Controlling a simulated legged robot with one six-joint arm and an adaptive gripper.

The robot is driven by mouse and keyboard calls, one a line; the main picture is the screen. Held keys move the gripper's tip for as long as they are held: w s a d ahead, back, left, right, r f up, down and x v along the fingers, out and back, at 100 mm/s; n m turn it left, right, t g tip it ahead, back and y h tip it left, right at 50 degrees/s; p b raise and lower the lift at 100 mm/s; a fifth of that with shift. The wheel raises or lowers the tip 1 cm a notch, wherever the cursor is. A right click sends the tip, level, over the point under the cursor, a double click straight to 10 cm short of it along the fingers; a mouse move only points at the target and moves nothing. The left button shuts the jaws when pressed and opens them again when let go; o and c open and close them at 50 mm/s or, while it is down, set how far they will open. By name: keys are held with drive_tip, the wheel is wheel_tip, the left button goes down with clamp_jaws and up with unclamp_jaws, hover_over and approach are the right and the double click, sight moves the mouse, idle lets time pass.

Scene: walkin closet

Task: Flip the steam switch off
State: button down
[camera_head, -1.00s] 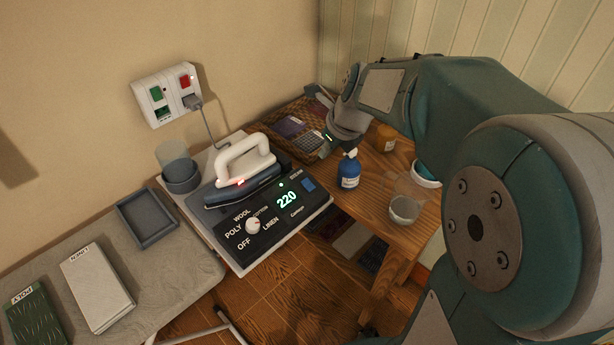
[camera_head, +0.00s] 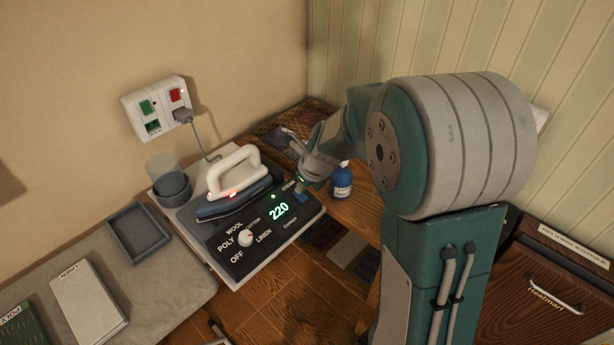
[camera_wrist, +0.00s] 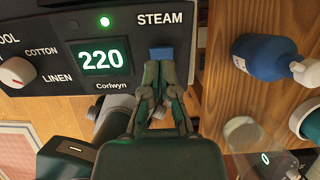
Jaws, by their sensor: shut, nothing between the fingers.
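The steam switch is a blue rocker (camera_wrist: 161,54) under the STEAM label on the black iron-station panel (camera_wrist: 135,22). A green light (camera_wrist: 105,21) glows left of the label, and the display (camera_wrist: 101,56) reads 220. My gripper (camera_wrist: 160,68) is shut and empty, its fingertips at the lower edge of the switch in the wrist view; I cannot tell whether they touch it. In the head view my gripper (camera_head: 306,183) is over the panel's right end, and the switch (camera_head: 300,197) is partly hidden below it.
The white-handled iron (camera_head: 234,170) rests on the station, left of my gripper. A blue bottle (camera_head: 341,181) stands close on the right; a clear cup (camera_wrist: 244,133) is nearby. A white dial (camera_head: 245,238) sits at the panel's left. A wall socket (camera_head: 160,107) has a plugged cord.

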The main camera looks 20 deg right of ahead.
drive_tip(key=shift+x, duration=0.8)
drive_tip(key=shift+w+f, duration=0.1)
drive_tip(key=shift+s+d, duration=0.4)
drive_tip(key=shift+s, duration=0.35)
